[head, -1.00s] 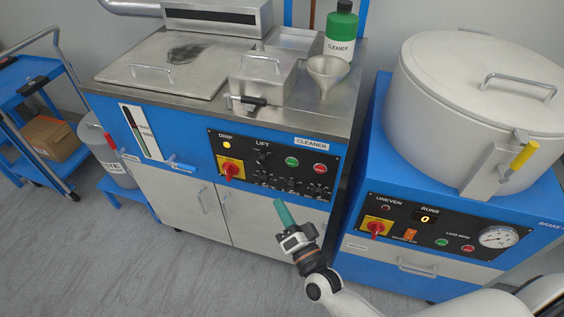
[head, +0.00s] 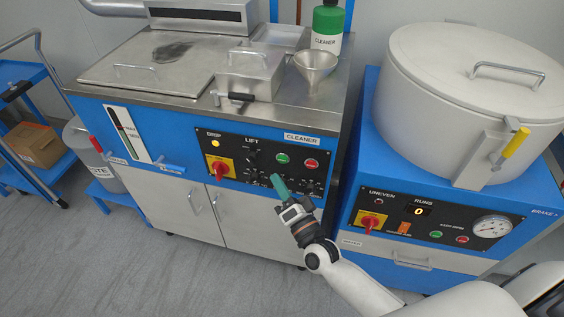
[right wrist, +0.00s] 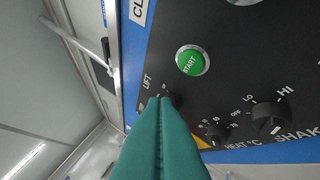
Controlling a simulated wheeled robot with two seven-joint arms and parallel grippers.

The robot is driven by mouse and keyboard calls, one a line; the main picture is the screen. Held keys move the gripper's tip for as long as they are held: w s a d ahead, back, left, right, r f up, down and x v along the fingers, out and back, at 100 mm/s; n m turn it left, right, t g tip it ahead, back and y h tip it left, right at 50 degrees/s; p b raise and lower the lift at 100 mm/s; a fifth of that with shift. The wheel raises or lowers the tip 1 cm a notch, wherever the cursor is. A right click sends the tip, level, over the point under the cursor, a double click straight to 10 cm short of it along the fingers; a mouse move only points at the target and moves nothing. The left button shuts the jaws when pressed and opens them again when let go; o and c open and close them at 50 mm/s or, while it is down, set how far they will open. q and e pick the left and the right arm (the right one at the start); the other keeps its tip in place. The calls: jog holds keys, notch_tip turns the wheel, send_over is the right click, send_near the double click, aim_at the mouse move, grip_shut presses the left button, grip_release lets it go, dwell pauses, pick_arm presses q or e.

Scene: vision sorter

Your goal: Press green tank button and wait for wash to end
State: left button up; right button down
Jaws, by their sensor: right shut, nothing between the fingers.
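The green tank button (head: 282,159) sits on the black control panel (head: 230,146) of the blue cleaner tank, left of a red button (head: 311,164). In the right wrist view the green button (right wrist: 191,61), marked START, shows clear and uncovered. My right gripper (head: 276,180) is shut and empty, its teal fingers pressed together. In the head view its tips appear just below the green button. In the right wrist view the fingertips (right wrist: 161,100) lie below and left of the button, near the LIFT label, apart from the button. My left gripper is not in view.
The panel also has a lit amber lamp (head: 215,143), a red rotary switch (head: 218,168) and several knobs. A funnel (head: 314,66) and a cleaner bottle (head: 327,28) stand on top of the tank. A large drum machine (head: 470,90) with its own buttons is at the right.

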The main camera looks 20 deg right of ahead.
aim_at(277, 159)
jog(key=shift+w+d, duration=0.5)
jog(key=shift+w, duration=0.2)
jog(key=shift+w+d, duration=0.45)
jog(key=shift+w, duration=0.2)
jog(key=shift+w+d+b, duration=0.1)
jog(key=shift+w+b, duration=0.05)
jog(key=shift+b, duration=0.15)
dwell(0.9)
jog(key=shift+w+d, duration=0.15)
jog(key=shift+w, duration=0.05)
jog(key=shift+w+d, duration=0.25)
jog(key=shift+w, duration=0.1)
dwell(0.9)
jog(key=shift+a, duration=0.1)
jog(key=shift+s+a, duration=0.4)
jog(key=shift+s, duration=0.3)
jog(key=shift+s+p, duration=0.1)
jog(key=shift+p, duration=0.2)
jog(key=shift+s+a+p, duration=0.45)
jog(key=shift+s+a, duration=0.25)
jog(key=shift+s, duration=0.3)
jog(key=shift+s+a+p, duration=0.4)
jog(key=shift+s+a, duration=0.3)
jog(key=shift+s, duration=0.3)
